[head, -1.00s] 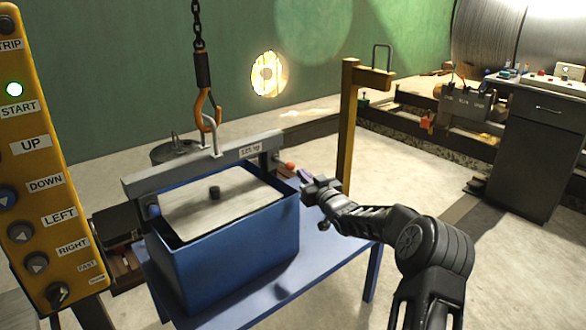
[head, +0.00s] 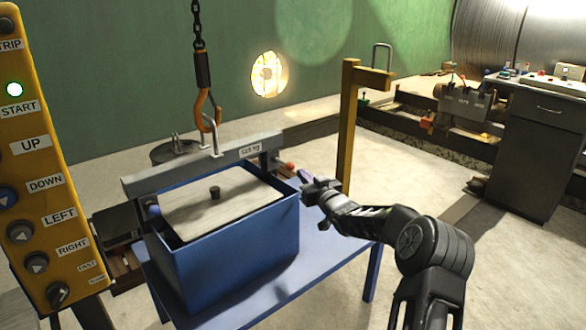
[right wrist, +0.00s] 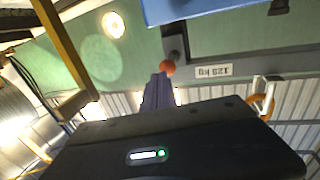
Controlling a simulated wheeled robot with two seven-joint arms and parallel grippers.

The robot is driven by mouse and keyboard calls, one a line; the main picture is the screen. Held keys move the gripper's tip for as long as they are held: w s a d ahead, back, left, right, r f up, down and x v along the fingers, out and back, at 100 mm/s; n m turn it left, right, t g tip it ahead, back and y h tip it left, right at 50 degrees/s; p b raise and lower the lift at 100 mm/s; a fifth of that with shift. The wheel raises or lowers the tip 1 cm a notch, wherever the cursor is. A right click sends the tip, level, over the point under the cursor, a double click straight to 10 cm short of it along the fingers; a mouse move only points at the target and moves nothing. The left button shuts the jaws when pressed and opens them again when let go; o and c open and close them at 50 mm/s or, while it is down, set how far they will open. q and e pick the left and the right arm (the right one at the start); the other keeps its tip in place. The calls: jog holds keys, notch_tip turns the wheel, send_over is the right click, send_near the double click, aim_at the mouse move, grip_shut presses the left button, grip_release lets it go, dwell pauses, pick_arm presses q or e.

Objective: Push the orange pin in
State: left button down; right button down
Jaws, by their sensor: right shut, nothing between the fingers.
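The orange pin (head: 290,166) shows as a small round orange knob at the right end of the grey lifting beam (head: 245,153), above the right rim of the blue box (head: 225,262). In the right wrist view the orange knob (right wrist: 167,67) is just beyond my fingertips. My right gripper (head: 303,177) is shut and empty, close to the right of the knob. Its closed fingers (right wrist: 160,78) point at the knob in the wrist view. I cannot tell whether they touch it. My left gripper is not in view.
A hook (head: 207,112) on a chain holds the beam's shackle. The box stands on a blue table (head: 275,292). A yellow post (head: 348,135) rises behind my right gripper. A yellow button pendant (head: 42,160) fills the left edge.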

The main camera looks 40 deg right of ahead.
aim_at(292, 168)
jog(key=shift+w, duration=0.15)
jog(key=shift+w+a, duration=0.1)
jog(key=shift+w, duration=0.95)
jog(key=shift+w+a, duration=0.1)
jog(key=shift+w, duration=1.8)
jog(key=s+b, duration=0.1)
jog(key=s, duration=0.6)
jog(key=shift+d, duration=0.2)
